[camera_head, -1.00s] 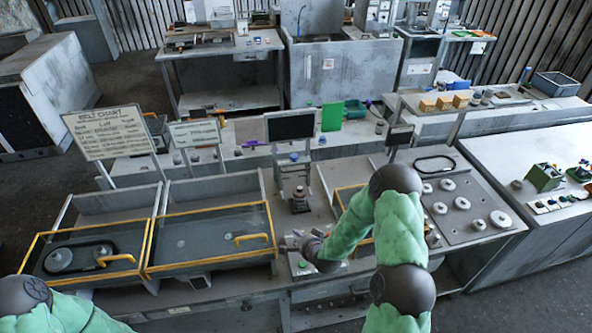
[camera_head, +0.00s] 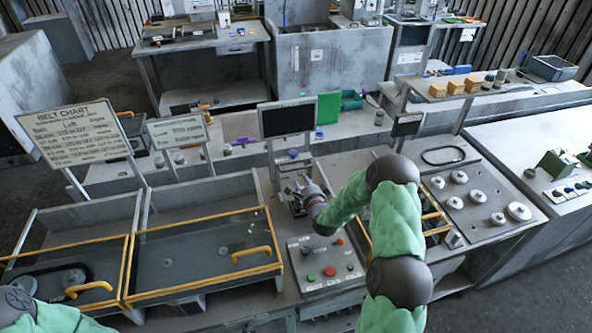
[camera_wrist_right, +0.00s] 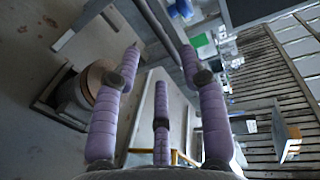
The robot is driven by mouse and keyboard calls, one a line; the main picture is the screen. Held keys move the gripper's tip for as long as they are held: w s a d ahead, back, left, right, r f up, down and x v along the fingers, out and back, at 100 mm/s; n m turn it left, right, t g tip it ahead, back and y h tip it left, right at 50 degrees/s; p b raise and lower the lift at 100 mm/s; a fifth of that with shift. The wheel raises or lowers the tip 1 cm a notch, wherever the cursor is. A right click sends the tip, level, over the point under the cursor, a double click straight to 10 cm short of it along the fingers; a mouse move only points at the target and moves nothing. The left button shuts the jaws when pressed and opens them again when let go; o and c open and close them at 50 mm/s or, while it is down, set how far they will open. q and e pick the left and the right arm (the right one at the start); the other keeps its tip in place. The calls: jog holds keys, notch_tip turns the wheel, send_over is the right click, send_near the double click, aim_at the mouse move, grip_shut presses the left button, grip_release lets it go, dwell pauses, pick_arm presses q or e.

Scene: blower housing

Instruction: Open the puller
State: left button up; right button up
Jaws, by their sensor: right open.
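My right gripper (camera_head: 304,188) is over the small metal stand in front of the dark screen. In the right wrist view its purple fingers (camera_wrist_right: 160,65) are spread, with nothing between them. A round, copper-coloured part (camera_wrist_right: 92,84) on a dark base is left of the fingers there, apart from them. It may belong to the puller; I cannot tell for sure. In the head view my right gripper hides most of this stand. My left arm shows at the lower left, but its gripper is outside the picture.
The dark screen (camera_head: 288,120) stands behind my right gripper. A button panel (camera_head: 325,263) with red and green buttons is in front. Two yellow-framed covers (camera_head: 205,250) lie to the left. A plate with several round discs (camera_head: 478,200) is to the right.

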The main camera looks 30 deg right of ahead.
jog(key=x, duration=0.9)
jog(key=shift+a+f, duration=0.1)
jog(key=shift+f, duration=0.1)
grip_shut()
